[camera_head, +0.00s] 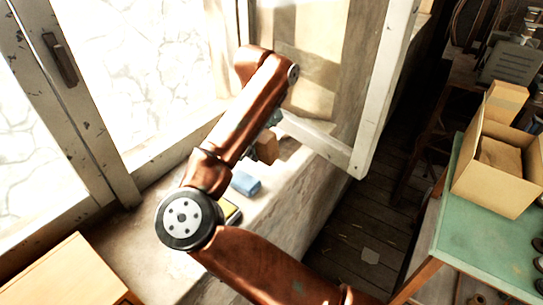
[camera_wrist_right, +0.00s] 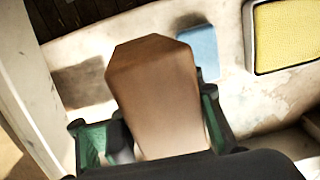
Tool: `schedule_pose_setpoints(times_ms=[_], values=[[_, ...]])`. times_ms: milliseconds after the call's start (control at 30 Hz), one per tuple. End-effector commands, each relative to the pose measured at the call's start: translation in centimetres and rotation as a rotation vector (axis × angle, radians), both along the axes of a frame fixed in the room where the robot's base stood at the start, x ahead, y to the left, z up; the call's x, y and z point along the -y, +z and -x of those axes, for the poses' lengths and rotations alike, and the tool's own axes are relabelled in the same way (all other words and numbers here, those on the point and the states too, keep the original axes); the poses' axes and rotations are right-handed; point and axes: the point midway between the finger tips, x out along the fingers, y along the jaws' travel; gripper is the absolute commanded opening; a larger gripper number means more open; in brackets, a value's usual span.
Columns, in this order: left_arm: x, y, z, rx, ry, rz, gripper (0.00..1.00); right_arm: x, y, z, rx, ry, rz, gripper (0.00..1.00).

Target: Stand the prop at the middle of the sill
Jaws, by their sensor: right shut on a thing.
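The prop, a brown wooden block (camera_head: 266,147), shows in the head view just right of my right arm, over the sill (camera_head: 180,240) near the open casement. In the right wrist view the block (camera_wrist_right: 157,85) fills the middle, between the green fingers of my right gripper (camera_wrist_right: 150,112). The gripper is shut on it. In the head view my arm hides most of this gripper. A shadow lies on the sill left of the block in the wrist view; I cannot tell whether the block touches the sill. My left gripper is in neither view.
A blue block (camera_head: 245,183) and a yellow sponge-like pad (camera_head: 232,213) lie on the sill nearer me. The open casement frame (camera_head: 375,90) stands to the right. A green table (camera_head: 470,250) with a cardboard box (camera_head: 490,185) is at far right. A wooden box (camera_head: 65,275) is at lower left.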

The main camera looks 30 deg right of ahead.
Motion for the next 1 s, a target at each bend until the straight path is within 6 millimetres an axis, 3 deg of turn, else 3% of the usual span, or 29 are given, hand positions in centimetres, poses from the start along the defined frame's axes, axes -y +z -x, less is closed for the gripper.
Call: schedule_pose_setpoints(times_ms=[100, 300, 400, 667, 867, 1000], values=[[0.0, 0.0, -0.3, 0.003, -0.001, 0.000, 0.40, 3.0, 0.0, -1.1, -0.001, -0.003, 0.000, 0.00], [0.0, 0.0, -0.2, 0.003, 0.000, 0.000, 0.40, 6.7, 0.0, -2.6, 0.000, -0.003, 0.000, 0.00], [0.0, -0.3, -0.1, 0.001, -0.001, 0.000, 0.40, 6.4, -1.6, -2.6, -0.003, -0.001, 0.000, 0.00], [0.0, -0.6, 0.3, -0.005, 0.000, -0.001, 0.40, 6.4, -3.4, -2.6, -0.003, -0.002, 0.001, 0.00], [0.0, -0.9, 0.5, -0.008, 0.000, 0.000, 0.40, 6.4, -6.3, -2.6, -0.002, -0.001, 0.001, 0.00], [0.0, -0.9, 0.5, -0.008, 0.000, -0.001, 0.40, 6.4, -6.6, -2.6, 0.001, 0.000, 0.001, 0.00]])
